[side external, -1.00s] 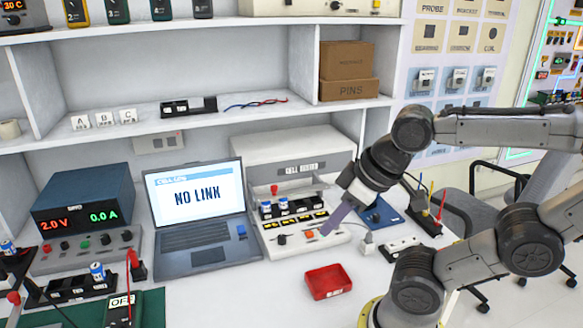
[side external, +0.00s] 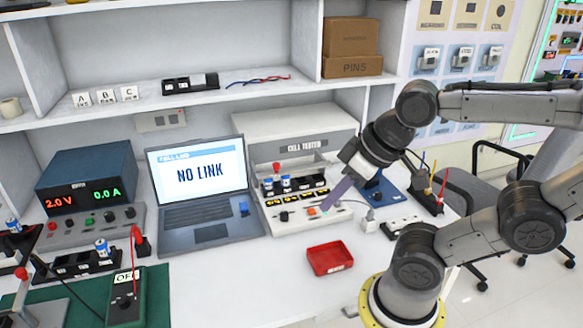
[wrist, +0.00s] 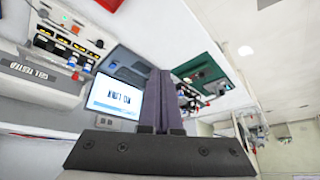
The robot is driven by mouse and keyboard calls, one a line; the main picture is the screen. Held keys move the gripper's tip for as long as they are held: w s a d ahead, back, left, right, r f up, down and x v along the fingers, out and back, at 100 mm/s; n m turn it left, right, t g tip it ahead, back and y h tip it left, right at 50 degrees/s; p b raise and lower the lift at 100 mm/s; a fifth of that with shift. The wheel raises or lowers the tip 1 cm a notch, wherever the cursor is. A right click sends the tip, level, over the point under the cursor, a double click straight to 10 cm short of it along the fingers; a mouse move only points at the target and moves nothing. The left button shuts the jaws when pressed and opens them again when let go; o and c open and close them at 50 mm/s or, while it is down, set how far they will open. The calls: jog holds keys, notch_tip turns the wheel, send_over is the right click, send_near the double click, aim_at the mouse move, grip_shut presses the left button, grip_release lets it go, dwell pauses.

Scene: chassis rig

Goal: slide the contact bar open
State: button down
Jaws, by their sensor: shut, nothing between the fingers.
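The cell tester (side external: 300,150) is a white bench unit right of the laptop, and it also shows upside down at the left of the wrist view (wrist: 38,84). Its front deck holds blue-and-white cells (side external: 285,181) in black holders, a red knob (side external: 277,168), a row of yellow-marked slots and a dark dial. I cannot tell for certain which part is the contact bar. My gripper (side external: 326,207) has purple fingers, shut and empty, in front of the deck's right end in the side view. Its fingers also show in the wrist view (wrist: 160,75). I cannot tell whether they touch the deck.
The laptop (side external: 198,170) reads NO LINK. A red tray (side external: 331,273) sits in front of the tester. Bare white bench lies left of the tray.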

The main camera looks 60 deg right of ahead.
jog(key=w+a+r+m+t+y, duration=0.2)
jog(key=w+a+r+m+y, duration=0.3)
jog(key=w+m, duration=0.4)
jog(key=w+d+f+m+t+h, duration=0.2)
jog(key=w+d+m, duration=0.6)
jog(key=m, duration=0.4)
jog(key=w+d+f+m+h, duration=0.25)
jog(key=d+f+m, duration=0.25)
jog(key=d+m, duration=0.4)
jog(key=w+d+f+m+h, duration=0.1)
jog(key=d+f+m+h, duration=0.4)
jog(key=d, duration=0.6)
jog(key=s+d+f+m+g+y, duration=0.1)
jog(key=s+d+f+m, duration=0.2)
jog(key=d, duration=0.3)
jog(key=shift+s+f+m, duration=0.4)
jog(key=shift+s+f, duration=0.3)
jog(key=shift+s, duration=0.1)
jog(key=shift+d+y, duration=0.1)
jog(key=shift+y, duration=0.15)
